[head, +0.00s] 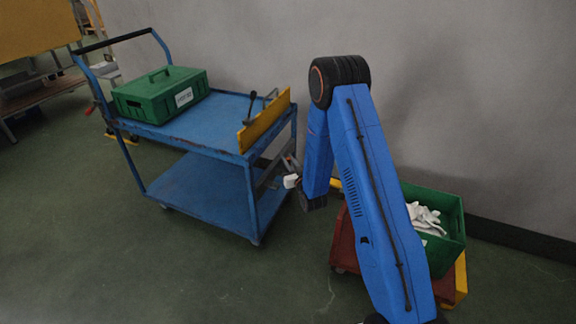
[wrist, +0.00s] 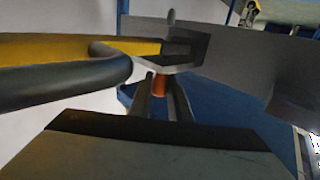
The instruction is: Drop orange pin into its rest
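The orange pin (wrist: 159,83) shows in the wrist view as a short upright orange piece between the two dark fingers of my gripper (wrist: 161,88). The fingers lie close on both sides of it, and its lower end is hidden. A grey metal bracket (wrist: 185,48) is just above the pin in the picture, at the end of a yellow bar. I cannot tell whether the pin touches the bracket. In the head view my gripper (head: 290,166) is small, beside the right end of the blue cart (head: 221,123); the pin cannot be made out there.
A thick black handle (wrist: 70,78) runs close on the left in the wrist view. A yellow board (head: 264,122) stands on the cart's right end, and a green case (head: 160,93) lies on its left. A green crate (head: 449,215) with white cloth is at the right.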

